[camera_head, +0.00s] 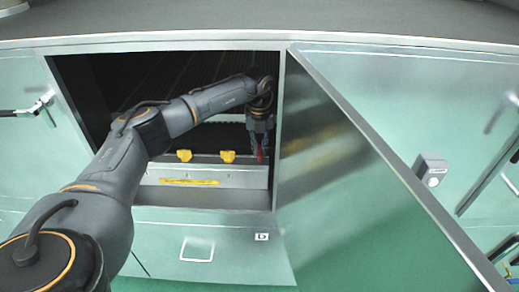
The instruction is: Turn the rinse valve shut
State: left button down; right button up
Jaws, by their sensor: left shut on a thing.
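My left arm reaches from the lower left into an open compartment in a green cabinet. My left gripper (260,150) points down inside it, near the right side of the opening. It is shut on a small red part (260,155), of which only a sliver shows; this may be the rinse valve's handle, but I cannot tell. Two yellow knobs (184,155) (227,156) stand to the left of the gripper, on the top edge of a pale metal panel (215,176). My right gripper is not in view.
The cabinet door (370,190) stands open on the right of the compartment. The compartment's frame (278,130) runs close to my left gripper's right side. A grey worktop (300,22) lies above.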

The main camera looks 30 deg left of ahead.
aim_at(259, 150)
pick_arm(q)
jog(key=shift+m, duration=0.6)
jog(key=c, duration=1.4)
grip_release()
jog(key=shift+d+r, duration=0.1)
jog(key=shift+r, duration=3.65)
jog(key=shift+s+f, duration=0.1)
